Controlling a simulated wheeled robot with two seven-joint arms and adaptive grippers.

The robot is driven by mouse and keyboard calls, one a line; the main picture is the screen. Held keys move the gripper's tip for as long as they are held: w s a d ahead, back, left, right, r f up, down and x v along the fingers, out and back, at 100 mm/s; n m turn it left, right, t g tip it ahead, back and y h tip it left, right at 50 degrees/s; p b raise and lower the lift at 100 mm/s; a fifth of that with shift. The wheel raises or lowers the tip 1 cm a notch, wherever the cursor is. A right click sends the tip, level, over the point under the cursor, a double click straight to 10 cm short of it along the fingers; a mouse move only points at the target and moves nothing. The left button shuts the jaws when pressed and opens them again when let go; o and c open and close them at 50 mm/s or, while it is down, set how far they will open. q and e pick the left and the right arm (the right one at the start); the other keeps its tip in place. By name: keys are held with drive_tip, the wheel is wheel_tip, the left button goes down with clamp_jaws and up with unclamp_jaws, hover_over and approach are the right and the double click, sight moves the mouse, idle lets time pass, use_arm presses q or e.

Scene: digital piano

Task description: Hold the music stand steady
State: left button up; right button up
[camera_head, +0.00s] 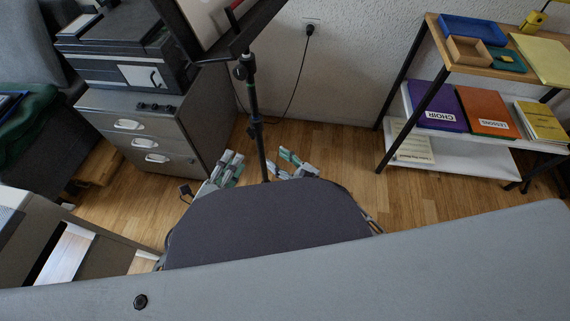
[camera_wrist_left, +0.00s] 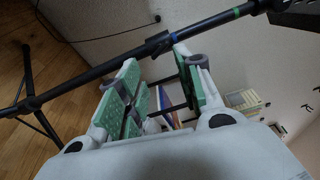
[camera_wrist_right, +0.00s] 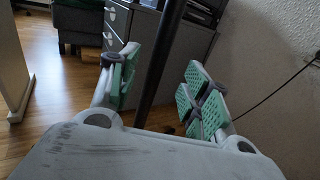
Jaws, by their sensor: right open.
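My left gripper (camera_head: 230,164) is low, just left of the pole. In the left wrist view its green-padded fingers (camera_wrist_left: 156,68) are apart, and the pole (camera_wrist_left: 100,72) crosses slantwise beyond their tips. My right gripper (camera_head: 296,162) is just right of the pole, open. In the right wrist view the pole (camera_wrist_right: 160,65) runs between its spread fingers (camera_wrist_right: 162,75); I cannot tell whether it touches. The stand's base is hidden in the head view.
A grey drawer cabinet (camera_head: 150,125) with a printer (camera_head: 125,60) stands left of the stand. A shelf (camera_head: 455,150) with purple and orange folders is at the right. A cable hangs from a wall socket (camera_head: 310,28). A grey surface (camera_head: 400,270) fills the foreground.

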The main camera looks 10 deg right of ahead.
sight(263, 150)
drive_tip(key=shift+x, duration=4.55)
drive_tip(key=shift+s, duration=0.1)
clamp_jaws()
